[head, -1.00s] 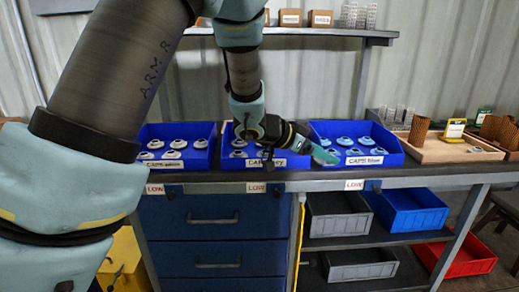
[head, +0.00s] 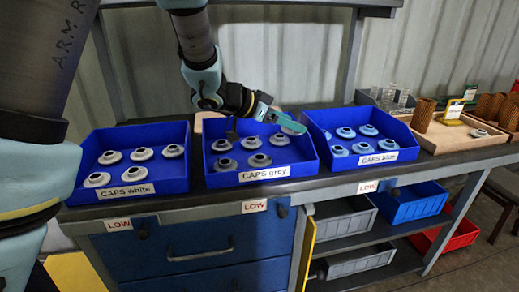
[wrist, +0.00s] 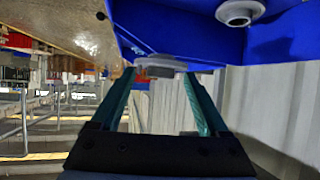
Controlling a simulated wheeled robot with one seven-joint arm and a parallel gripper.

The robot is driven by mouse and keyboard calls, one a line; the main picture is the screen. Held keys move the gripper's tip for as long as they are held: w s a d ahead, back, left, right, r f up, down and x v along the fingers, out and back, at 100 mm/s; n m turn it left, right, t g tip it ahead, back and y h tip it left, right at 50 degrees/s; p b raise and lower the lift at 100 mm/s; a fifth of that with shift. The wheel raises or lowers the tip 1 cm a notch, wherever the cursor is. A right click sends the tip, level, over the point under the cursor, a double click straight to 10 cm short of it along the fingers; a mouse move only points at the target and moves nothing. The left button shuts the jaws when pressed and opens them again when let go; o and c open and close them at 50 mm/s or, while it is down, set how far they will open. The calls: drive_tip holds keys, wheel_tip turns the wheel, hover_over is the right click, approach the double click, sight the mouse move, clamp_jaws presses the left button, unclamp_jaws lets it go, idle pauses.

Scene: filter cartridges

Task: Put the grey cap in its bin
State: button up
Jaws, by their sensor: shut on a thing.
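The grey cap (wrist: 158,66) sits between the two fingertips of my gripper (wrist: 160,80) in the wrist view; the gripper is shut on it. In the head view my gripper (head: 290,122) points right, over the back right part of the blue bin labelled "CAPS grey" (head: 218,181), near the neighbouring bin. The held cap is not clear there. Several grey caps (head: 257,160) lie in that bin. A bin wall and one loose cap (wrist: 238,12) show beyond the fingers in the wrist view.
The "CAPS white" bin (head: 172,188) stands left and the "CAPS blue" bin (head: 345,164) right, each holding several caps. A wooden tray (head: 455,142) with brown filters (head: 423,113) is farther right. A shelf post (head: 352,55) rises behind the bins.

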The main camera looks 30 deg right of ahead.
sight(286, 162)
wheel_tip(286, 162, down, 9)
idle(0.4)
drive_tip(key=o, duration=1.2)
drive_tip(key=v, duration=1.2)
drive_tip(key=shift+r+b, duration=0.1)
drive_tip(key=shift+b, duration=0.2)
drive_tip(key=shift+s, duration=0.1)
